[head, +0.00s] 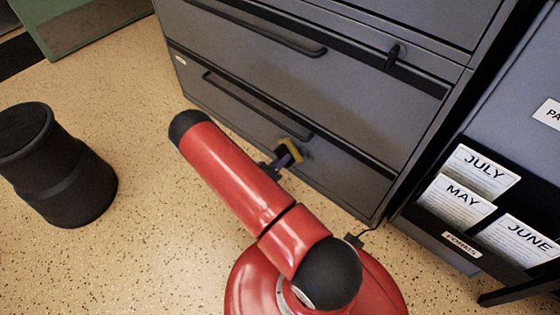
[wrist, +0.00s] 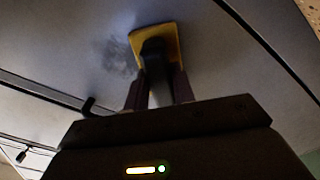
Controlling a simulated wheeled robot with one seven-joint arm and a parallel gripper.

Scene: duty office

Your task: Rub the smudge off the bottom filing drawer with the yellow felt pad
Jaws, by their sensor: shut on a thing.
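The yellow felt pad (wrist: 172,44) is at the drawer front in the wrist view, with a dark grip on its near side. My gripper (wrist: 158,82) is shut on that grip. The pad looks to be against the face of the bottom filing drawer (head: 350,162) or very close to it. The smudge (wrist: 113,58) is a dark blurry patch just left of the pad in the wrist view. In the head view the pad (head: 291,150) shows at the end of my gripper (head: 284,158), near the right end of the drawer's handle; the smudge is mostly hidden there.
The bottom drawer's long handle (head: 255,103) lies left of the pad. A black stool-like bin (head: 60,165) stands on the speckled floor at left. A forms rack (head: 462,245) with month-labelled papers is at right.

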